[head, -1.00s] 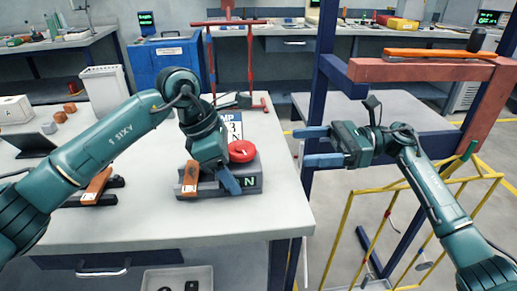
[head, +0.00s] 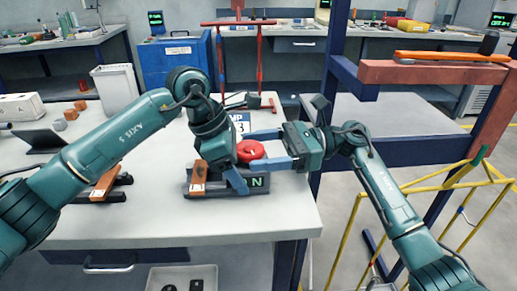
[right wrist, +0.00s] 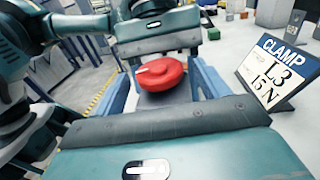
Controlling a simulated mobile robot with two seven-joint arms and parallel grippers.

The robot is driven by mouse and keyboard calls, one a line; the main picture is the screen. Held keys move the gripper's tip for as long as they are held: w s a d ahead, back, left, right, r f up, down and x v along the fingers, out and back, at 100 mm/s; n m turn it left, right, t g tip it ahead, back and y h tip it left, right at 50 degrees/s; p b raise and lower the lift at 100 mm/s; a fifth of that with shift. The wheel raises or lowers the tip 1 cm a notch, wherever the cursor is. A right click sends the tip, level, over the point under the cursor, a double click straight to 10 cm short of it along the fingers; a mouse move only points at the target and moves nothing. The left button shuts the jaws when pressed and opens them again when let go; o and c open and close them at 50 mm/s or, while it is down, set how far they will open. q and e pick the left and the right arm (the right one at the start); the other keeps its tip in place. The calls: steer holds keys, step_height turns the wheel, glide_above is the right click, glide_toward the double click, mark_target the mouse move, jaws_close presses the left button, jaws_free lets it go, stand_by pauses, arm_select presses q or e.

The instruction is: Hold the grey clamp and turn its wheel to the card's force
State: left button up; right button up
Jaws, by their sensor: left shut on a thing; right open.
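The grey clamp (head: 225,187) sits on the white table, a dark block with a lit display ending in "N"; a blue finger partly hides the display. The red wheel (head: 250,151) is on top, with a pale mark in the right wrist view (right wrist: 160,74). My left gripper (head: 217,182) is shut on the clamp from above. My right gripper (head: 255,149) is open, its two blue fingers reaching in from the right on either side of the wheel; I cannot tell if they touch it. The card (right wrist: 278,72) reads "CLAMP L3 15 N"; in the head view it is partly hidden.
An orange-brown labelled piece (head: 197,180) is by my left gripper. Another orange and black tool (head: 105,184) lies left on the table. A red stand (head: 218,60) is behind. A blue post and red beam (head: 430,72) stand right, above a yellow rail frame (head: 410,190).

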steer(key=shift+a, duration=0.25)
steer(key=shift+c, duration=0.5)
steer(key=c, duration=0.9)
steer(key=shift+s+m+t, duration=0.25)
steer(key=shift+m+t, duration=0.65)
steer(key=shift+t, duration=0.5)
steer(key=shift+m+t, duration=0.5)
steer(key=shift+t, duration=0.3)
steer(key=o, duration=1)
